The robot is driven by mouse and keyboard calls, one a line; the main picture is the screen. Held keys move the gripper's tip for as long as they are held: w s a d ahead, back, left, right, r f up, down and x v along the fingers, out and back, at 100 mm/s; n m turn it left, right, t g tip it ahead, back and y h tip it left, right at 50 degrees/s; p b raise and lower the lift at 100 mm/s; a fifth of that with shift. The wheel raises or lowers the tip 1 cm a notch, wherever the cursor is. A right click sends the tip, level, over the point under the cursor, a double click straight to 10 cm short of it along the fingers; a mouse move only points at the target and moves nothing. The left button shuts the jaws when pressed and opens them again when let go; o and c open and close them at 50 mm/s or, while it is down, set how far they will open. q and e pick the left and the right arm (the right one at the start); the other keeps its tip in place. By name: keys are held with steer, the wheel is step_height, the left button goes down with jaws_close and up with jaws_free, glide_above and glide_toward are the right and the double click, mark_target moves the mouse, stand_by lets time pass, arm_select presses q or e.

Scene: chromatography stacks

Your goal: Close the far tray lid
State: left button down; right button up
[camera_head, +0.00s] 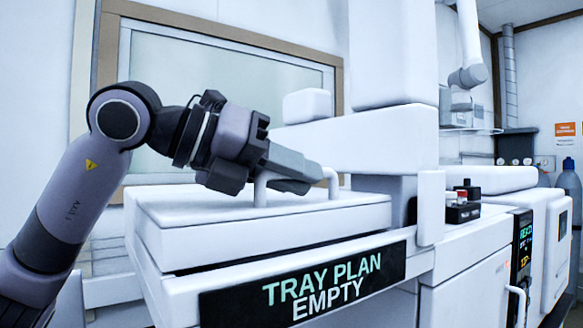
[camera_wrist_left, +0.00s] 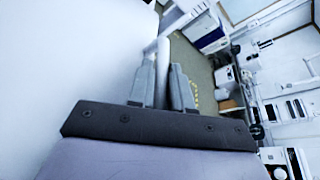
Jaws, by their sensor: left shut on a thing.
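The white tray lid (camera_head: 260,230) lies nearly level on top of the tray housing, with a dark line under its front edge. A white bar handle (camera_head: 262,190) stands on the lid; part of the bar is hidden by my fingers. My left gripper (camera_head: 302,176) is shut on this handle. In the left wrist view, the grey fingers of my left gripper (camera_wrist_left: 165,75) are at a white bar, the handle (camera_wrist_left: 180,22). Whether the lid is fully seated I cannot tell. My right gripper is not in view.
A black sign (camera_head: 305,285) reading "TRAY PLAN EMPTY" is on the front below the lid. A white instrument tower (camera_head: 390,135) rises right behind it. A small control box with a red button (camera_head: 463,205) sits to the right. A framed window (camera_head: 225,95) is behind.

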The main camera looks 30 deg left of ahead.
arm_select(q)
steer(key=shift+f, duration=0.3)
steer(key=c, duration=1.4)
jaws_free()
steer(key=shift+s, duration=0.1)
steer(key=shift+b+v, duration=0.45)
steer(key=shift+v, duration=3.1)
steer(key=shift+r, duration=0.15)
